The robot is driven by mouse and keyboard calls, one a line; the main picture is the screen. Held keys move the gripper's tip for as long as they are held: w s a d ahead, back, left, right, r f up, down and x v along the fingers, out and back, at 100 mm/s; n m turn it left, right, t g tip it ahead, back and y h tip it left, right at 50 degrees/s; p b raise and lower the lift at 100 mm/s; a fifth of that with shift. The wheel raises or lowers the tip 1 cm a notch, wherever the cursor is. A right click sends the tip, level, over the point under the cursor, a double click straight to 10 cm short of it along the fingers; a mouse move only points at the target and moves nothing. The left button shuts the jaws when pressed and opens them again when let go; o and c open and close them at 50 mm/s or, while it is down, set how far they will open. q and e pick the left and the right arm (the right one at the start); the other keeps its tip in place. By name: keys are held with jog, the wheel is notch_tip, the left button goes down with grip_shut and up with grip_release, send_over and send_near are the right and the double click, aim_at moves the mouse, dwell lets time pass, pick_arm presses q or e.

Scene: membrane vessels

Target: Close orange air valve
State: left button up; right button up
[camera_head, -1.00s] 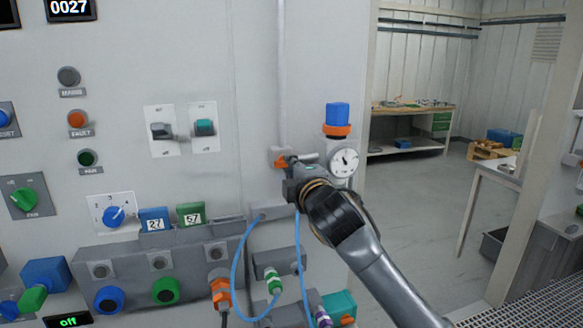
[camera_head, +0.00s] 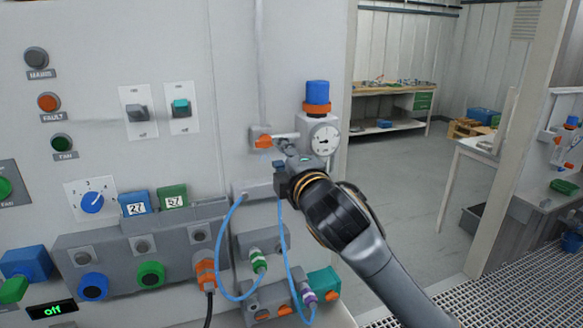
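The orange air valve (camera_head: 264,142) is on the grey wall panel, left of a white round gauge (camera_head: 324,140). It has a small orange handle on a grey block, and a metal pipe runs from it to the right. My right gripper (camera_head: 283,157) comes in from the lower right, just right of and below the orange handle. It partly overlaps the pipe in the picture. A small gap seems to show between gripper and handle. The fingers are small and seen from behind, so their opening is unclear. My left gripper is not in view.
A blue-topped regulator with an orange ring (camera_head: 317,98) stands above the gauge. Blue tubes (camera_head: 227,240) hang below my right gripper, near plugged connectors. Switches and knobs fill the panel on the left. A doorway to a room with a workbench (camera_head: 385,92) opens at the right.

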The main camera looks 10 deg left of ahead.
jog(key=v, duration=0.6)
